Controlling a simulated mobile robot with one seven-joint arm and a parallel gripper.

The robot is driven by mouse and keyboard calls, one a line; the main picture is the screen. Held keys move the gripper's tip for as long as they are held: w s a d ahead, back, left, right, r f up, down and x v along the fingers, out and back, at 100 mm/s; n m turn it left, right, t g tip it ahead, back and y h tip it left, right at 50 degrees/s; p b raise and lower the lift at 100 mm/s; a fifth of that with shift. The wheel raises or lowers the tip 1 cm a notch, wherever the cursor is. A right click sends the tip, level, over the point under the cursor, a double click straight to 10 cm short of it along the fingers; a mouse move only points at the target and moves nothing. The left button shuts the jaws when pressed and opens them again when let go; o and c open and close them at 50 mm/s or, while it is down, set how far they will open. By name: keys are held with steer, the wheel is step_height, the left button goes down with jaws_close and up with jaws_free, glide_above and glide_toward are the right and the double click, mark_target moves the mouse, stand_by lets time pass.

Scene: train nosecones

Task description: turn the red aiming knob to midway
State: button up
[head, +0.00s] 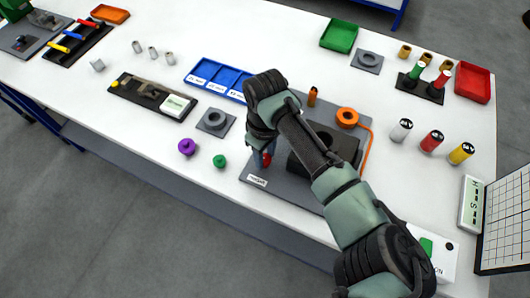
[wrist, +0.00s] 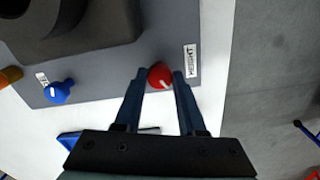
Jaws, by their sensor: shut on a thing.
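The red aiming knob (wrist: 160,76) is a round knob with a white pointer line, on the grey base plate near a small white label (wrist: 190,61). In the head view the red knob (head: 265,157) shows only in part, below my gripper (head: 266,152). In the wrist view my gripper (wrist: 160,78) has one blue-grey finger on each side of the knob, shut on it. In the head view my arm hides part of the base plate (head: 290,188).
A blue knob (wrist: 58,93) with its own label sits on the same plate, beside the large dark block (wrist: 75,30). A purple knob (head: 187,147) and a green knob (head: 219,161) lie on the white table left of the plate. An orange tube (head: 365,150) runs along the plate's right side.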

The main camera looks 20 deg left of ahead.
mark_target(265, 158)
jaws_close()
steer(key=n, duration=0.5)
steer(key=shift+n, duration=0.3)
steer(key=n, duration=0.6)
stand_by(0.4)
steer(key=o, duration=1.1)
jaws_free()
steer(key=shift+c, duration=0.2)
step_height(265, 158, up, 13)
steer(key=shift+b, duration=0.35)
